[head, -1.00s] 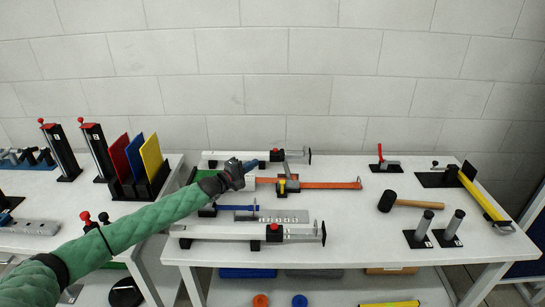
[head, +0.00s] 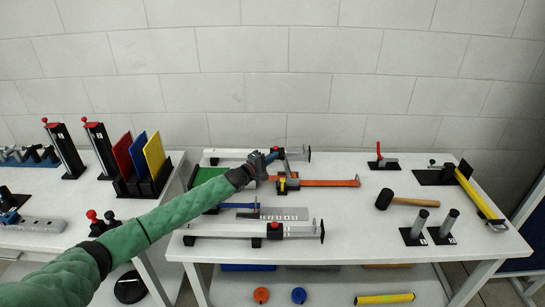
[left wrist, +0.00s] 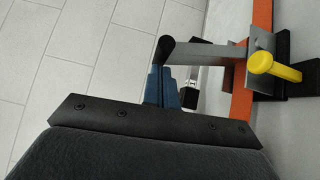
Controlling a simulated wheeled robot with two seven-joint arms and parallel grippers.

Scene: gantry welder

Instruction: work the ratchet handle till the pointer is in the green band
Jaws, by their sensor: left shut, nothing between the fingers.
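The ratchet (head: 289,184) sits on an orange strap (head: 325,183) on the right-hand table. Its grey handle (left wrist: 205,54) ends in a black knob (left wrist: 167,48) in the left wrist view. A yellow peg-like part (left wrist: 273,67) sticks out beside the ratchet. My left gripper (head: 275,154) is over the table, just behind and left of the ratchet. Its blue fingers (left wrist: 165,86) are together with nothing between them, close to the knob; I cannot tell whether they touch it. I cannot make out the pointer or green band. My right gripper is not in view.
Bar clamps lie behind (head: 224,153) and in front (head: 240,230) of the ratchet. A mallet (head: 384,199), grey posts (head: 417,226) and a yellow bar (head: 478,196) are to the right. A brick wall stands behind. The table's front right is clear.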

